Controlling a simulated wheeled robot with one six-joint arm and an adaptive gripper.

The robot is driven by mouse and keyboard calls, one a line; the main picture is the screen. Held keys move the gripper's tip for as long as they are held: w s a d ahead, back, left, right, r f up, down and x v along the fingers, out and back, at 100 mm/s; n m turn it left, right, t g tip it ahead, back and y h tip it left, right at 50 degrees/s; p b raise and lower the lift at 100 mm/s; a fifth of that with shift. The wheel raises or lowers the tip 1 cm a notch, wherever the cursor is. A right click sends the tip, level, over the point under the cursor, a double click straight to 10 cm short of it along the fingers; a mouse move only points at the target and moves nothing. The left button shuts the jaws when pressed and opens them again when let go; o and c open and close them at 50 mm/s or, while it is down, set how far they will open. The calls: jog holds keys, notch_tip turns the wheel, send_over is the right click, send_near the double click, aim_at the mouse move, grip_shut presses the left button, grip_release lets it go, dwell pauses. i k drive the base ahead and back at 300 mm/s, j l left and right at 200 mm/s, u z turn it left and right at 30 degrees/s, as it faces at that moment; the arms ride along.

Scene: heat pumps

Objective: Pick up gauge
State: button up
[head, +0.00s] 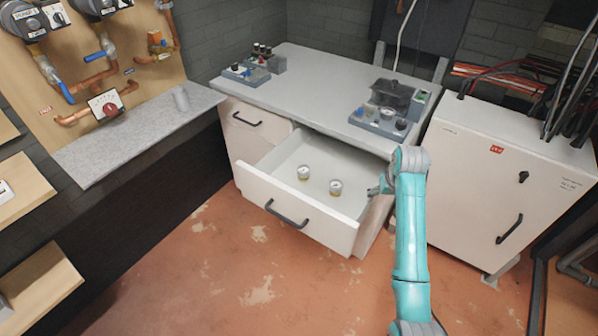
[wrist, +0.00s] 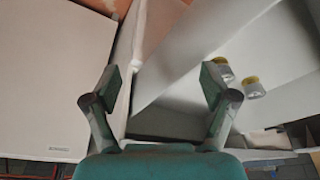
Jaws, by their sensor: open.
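Two small round gauges with pale faces and yellowish bases stand in the open white drawer (head: 262,187). The left gauge (head: 303,173) and the right gauge (head: 335,187) are a short way apart on the drawer floor. In the wrist view they show at the right, one gauge (wrist: 224,70) beside the other gauge (wrist: 252,88). My gripper (head: 374,190) is at the drawer's right side, to the right of both gauges. In the wrist view my gripper (wrist: 163,85) has its fingers spread with nothing between them.
The cabinet top (head: 310,88) above the drawer carries devices at both ends. A white cabinet (head: 480,180) with cables on top stands at the right. The floor before the drawer is clear.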

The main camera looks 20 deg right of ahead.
aim_at(304, 171)
jog(key=i+j, duration=0.8)
jog(key=j, duration=0.15)
